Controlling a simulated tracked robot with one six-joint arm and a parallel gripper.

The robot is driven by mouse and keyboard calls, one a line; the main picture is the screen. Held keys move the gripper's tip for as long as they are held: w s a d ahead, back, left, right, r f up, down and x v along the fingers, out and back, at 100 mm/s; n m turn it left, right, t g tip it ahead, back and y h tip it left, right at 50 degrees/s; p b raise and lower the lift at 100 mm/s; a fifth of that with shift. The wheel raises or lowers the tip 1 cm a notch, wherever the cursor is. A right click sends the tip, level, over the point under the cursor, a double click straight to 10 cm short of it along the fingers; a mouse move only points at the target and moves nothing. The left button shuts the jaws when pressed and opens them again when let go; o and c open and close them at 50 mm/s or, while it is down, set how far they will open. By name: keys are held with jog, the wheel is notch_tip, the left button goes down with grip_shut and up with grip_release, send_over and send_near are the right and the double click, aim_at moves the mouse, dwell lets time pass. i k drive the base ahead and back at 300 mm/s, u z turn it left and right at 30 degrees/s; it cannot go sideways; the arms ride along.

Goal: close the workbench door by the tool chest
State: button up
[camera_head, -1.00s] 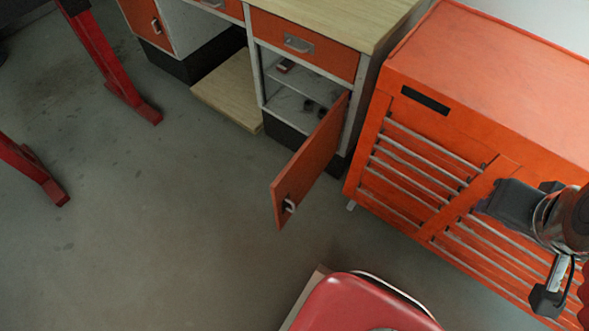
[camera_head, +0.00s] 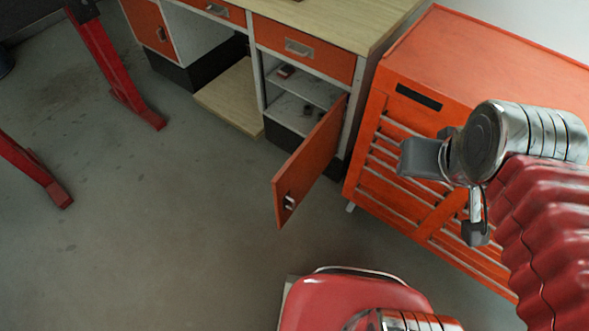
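The orange workbench door (camera_head: 310,160) stands wide open, swung out from the cabinet under the wooden-topped workbench (camera_head: 345,25). Its small metal handle (camera_head: 290,202) is near the free lower end. The open cabinet (camera_head: 300,90) shows shelves with a few small dark items. The orange tool chest (camera_head: 480,70) stands just right of the workbench. My gripper (camera_head: 447,195) is in front of the tool chest, right of the door and apart from it. Its two grey fingers are spread and nothing is seen between them.
Another orange cabinet door (camera_head: 148,22) at the upper left looks shut. A low wooden board (camera_head: 228,95) sits beside the open cabinet. Red stand legs (camera_head: 125,90) are at the left. The grey floor (camera_head: 170,220) left of and below the door is clear.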

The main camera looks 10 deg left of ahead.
aim_at(292, 183)
jog(key=u, duration=0.5)
jog(key=i, duration=1)
jog(key=u, duration=0.05)
jog(key=k, duration=0.55)
jog(key=z, duration=1.35)
